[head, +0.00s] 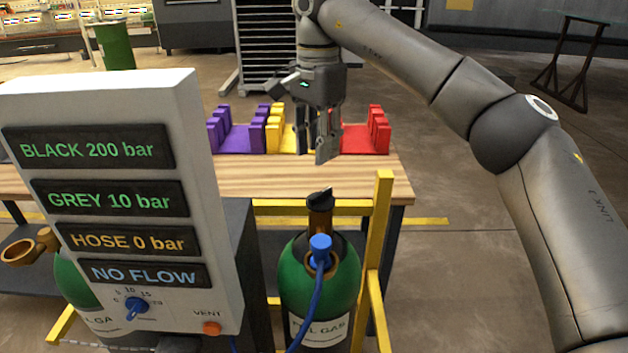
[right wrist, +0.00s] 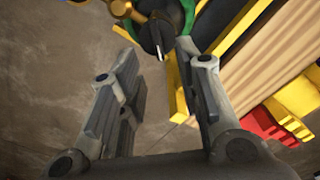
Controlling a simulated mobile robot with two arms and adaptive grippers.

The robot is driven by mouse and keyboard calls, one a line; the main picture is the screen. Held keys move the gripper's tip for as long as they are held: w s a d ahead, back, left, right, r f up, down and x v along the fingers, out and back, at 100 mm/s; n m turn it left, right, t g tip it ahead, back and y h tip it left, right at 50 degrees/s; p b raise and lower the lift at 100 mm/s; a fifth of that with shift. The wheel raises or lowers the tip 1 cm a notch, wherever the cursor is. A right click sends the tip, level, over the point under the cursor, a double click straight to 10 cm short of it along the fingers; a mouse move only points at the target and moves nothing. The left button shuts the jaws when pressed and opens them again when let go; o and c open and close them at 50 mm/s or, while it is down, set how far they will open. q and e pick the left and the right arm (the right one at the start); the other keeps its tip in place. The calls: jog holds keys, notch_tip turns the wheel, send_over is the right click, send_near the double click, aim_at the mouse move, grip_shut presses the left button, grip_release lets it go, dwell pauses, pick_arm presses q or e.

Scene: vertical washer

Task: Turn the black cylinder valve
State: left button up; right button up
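The black cylinder valve (head: 320,197) is a dark knob on top of the brass neck of a green gas cylinder (head: 297,279), right of the white panel. In the right wrist view the black knob (right wrist: 157,36) shows near the top middle, in line with the gap between my fingers. My right gripper (head: 318,150) is open and empty, pointing down, above the knob in the head view and apart from it. Both fingers of my right gripper (right wrist: 155,48) show spread in the right wrist view. My left gripper is not in view.
The panel (head: 190,120) reads BLACK 200 bar, GREY 10 bar, HOSE 0 bar, NO FLOW. A blue knob (head: 320,243) and blue hose sit on the cylinder front. A yellow post (head: 378,225) stands close right. Behind is a wooden table (head: 365,183) with purple, yellow and red holders.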

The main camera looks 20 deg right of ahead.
aim_at(318, 194)
jog(key=f, duration=0.1)
jog(key=s+f, duration=0.1)
jog(key=f, duration=0.1)
jog(key=shift+d, duration=0.1)
notch_tip(318, 194, down, 3)
jog(key=shift+w+f, duration=0.15)
notch_tip(318, 194, down, 4)
jog(key=shift+r+p, duration=0.25)
jog(key=shift+p, duration=0.1)
jog(key=shift+w, duration=0.1)
jog(key=shift+c, duration=0.9)
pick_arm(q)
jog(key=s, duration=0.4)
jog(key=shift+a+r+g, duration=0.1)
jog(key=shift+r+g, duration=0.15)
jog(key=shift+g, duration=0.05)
pick_arm(e)
grip_shut()
